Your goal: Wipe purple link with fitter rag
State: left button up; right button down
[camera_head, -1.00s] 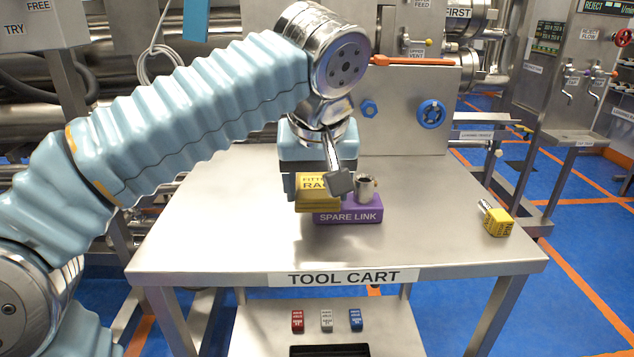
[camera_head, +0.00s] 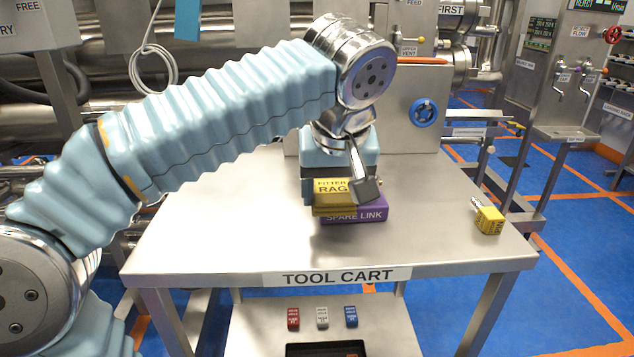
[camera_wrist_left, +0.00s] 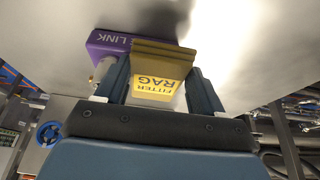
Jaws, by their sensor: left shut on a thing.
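The purple link (camera_head: 366,215), labelled SPARE LINK, lies on the tool cart's steel top. My left gripper (camera_head: 338,194) is shut on the yellow fitter rag (camera_head: 333,205), which is a block with a printed label. The rag is at the left front of the link and overlaps it in the head view. In the left wrist view the rag (camera_wrist_left: 158,78) sits between the two fingers, right beside the link (camera_wrist_left: 108,43). I cannot tell for sure whether they touch. The gripper hides part of the link. My right gripper is not in view.
The tool cart's top (camera_head: 220,230) is clear at left and front. A yellow padlock-like block (camera_head: 489,220) sits near its right edge. Red, white and blue blocks (camera_head: 322,317) and a black tray (camera_head: 327,349) are on the lower shelf. A steel panel with a blue knob (camera_head: 424,112) stands behind.

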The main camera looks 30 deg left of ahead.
pick_arm(q)
jog(key=shift+w+d, duration=0.15)
jog(key=shift+d, duration=0.1)
jog(key=shift+f, duration=0.15)
jog(key=shift+s+a+f+b, duration=0.1)
jog(key=shift+s+a+b, duration=0.3)
jog(key=shift+a, duration=0.3)
jog(key=shift+s+a+f+b, duration=0.1)
jog(key=shift+s+a+b, duration=0.05)
jog(key=shift+s+a, duration=0.55)
jog(key=shift+a, duration=0.25)
jog(key=shift+c, duration=0.3)
notch_tip(320, 180, up, 4)
jog(key=p, duration=0.3)
jog(key=shift+f+p, duration=0.1)
jog(key=shift+p, duration=0.25)
notch_tip(320, 180, up, 2)
jog(key=shift+r, duration=0.15)
